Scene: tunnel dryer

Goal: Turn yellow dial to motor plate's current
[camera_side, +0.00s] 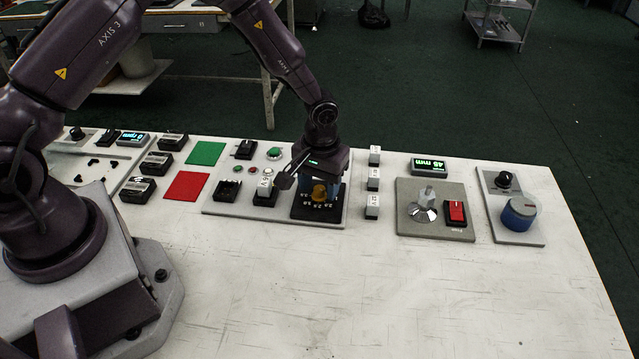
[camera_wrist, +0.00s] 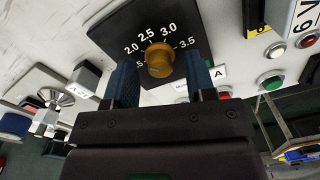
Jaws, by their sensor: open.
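The yellow dial (camera_side: 319,193) is on a black panel (camera_side: 334,207) set in a white board. In the wrist view the dial (camera_wrist: 158,58) is ringed by white numbers, with 2.0, 2.5, 3.0 and 3.5 readable and one partly hidden. I cannot tell where the dial points. My gripper (camera_wrist: 161,70) is open, with a blue finger on each side of the dial; I cannot tell whether they touch it. In the side view my gripper (camera_side: 312,184) is low over the panel. A small white label (camera_wrist: 181,86) beside the panel is mostly hidden, so no motor plate current is readable.
On the same board are a green button (camera_side: 274,153) and a block marked 6 V (camera_side: 265,185). Several small blocks (camera_side: 373,179) stand right of it. The table front is clear.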

